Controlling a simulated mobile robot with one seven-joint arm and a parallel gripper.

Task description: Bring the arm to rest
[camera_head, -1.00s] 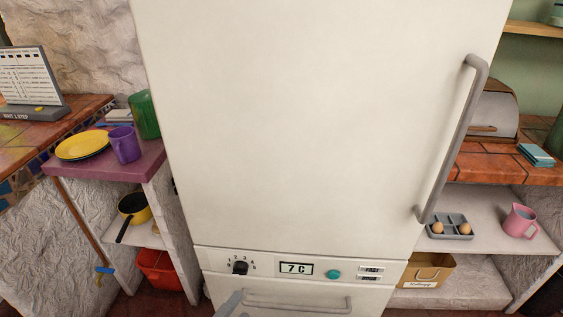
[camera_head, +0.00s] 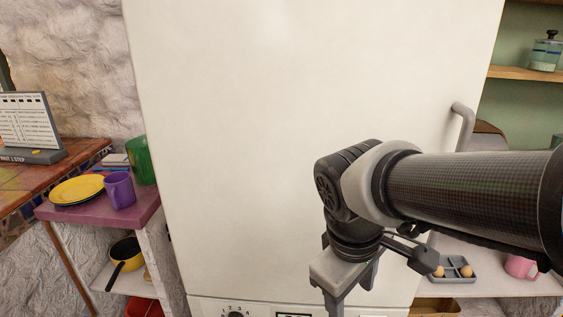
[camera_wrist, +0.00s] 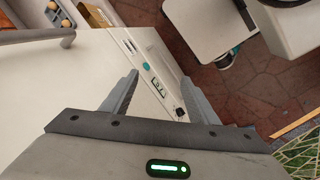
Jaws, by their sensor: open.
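My gripper (camera_head: 352,296) hangs in front of the lower right part of the white fridge (camera_head: 240,130), with its fingers pointing down. In the wrist view my gripper (camera_wrist: 160,77) has its two fingers apart, with nothing between them. Past the fingers, the fridge's control panel shows with a teal button (camera_wrist: 146,66) and a dark knob (camera_wrist: 180,112). The fridge door is shut. My arm hides most of the fridge's grey handle (camera_head: 462,122) in the head view; only its top end shows.
To the left, a purple shelf (camera_head: 140,206) holds a yellow plate (camera_head: 76,189), a purple mug (camera_head: 119,189) and a green cup (camera_head: 144,160). To the right, an egg tray (camera_head: 459,279) and a pink mug (camera_head: 520,266) stand on a low shelf, partly behind my arm.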

